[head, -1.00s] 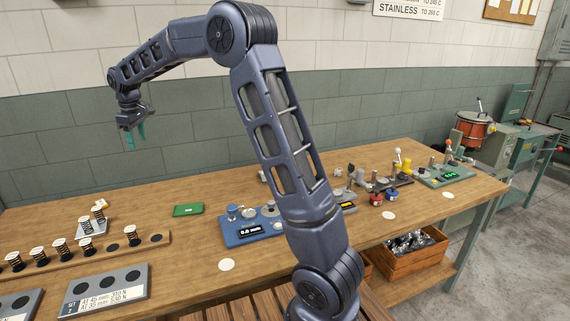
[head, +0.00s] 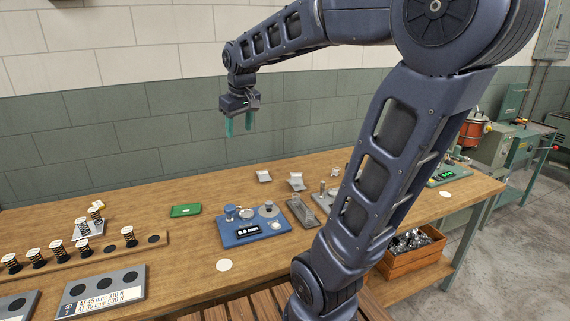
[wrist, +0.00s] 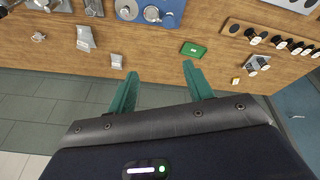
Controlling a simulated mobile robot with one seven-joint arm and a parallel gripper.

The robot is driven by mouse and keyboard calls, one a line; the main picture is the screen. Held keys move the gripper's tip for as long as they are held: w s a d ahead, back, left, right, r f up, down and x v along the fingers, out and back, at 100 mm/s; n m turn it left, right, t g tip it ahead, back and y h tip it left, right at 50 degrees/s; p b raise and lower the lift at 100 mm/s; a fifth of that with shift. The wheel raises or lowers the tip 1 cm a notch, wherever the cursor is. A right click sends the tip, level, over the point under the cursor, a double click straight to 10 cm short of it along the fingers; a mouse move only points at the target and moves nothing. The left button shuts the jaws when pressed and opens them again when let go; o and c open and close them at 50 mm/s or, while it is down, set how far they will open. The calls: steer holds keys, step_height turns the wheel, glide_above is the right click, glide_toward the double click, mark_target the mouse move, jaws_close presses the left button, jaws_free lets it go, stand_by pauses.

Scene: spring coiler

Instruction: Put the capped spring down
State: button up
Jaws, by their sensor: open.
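Several black springs with pale caps stand along a wooden rack (head: 60,266) at the left of the bench; one capped spring (head: 129,237) stands near its right end between two dark empty spots. The stand also shows in the wrist view (wrist: 254,70). My gripper (head: 238,132) hangs high above the back of the bench, away from all springs. Its green fingers (wrist: 157,84) are apart with nothing between them.
A grey labelled block (head: 104,290) is at front left. My arm hides part of the right side. Bare wood lies around the green box.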

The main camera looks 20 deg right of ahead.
steer(key=s+d+f+m, duration=0.2)
steer(key=s+d+f, duration=0.1)
steer(key=s, duration=0.4)
steer(key=s+d+f+m+t, duration=0.1)
steer(key=s+d+f, duration=0.3)
steer(key=s, duration=0.4)
steer(key=shift+s+d+m, duration=0.15)
steer(key=shift+d+m, duration=0.5)
steer(key=shift+m, duration=0.05)
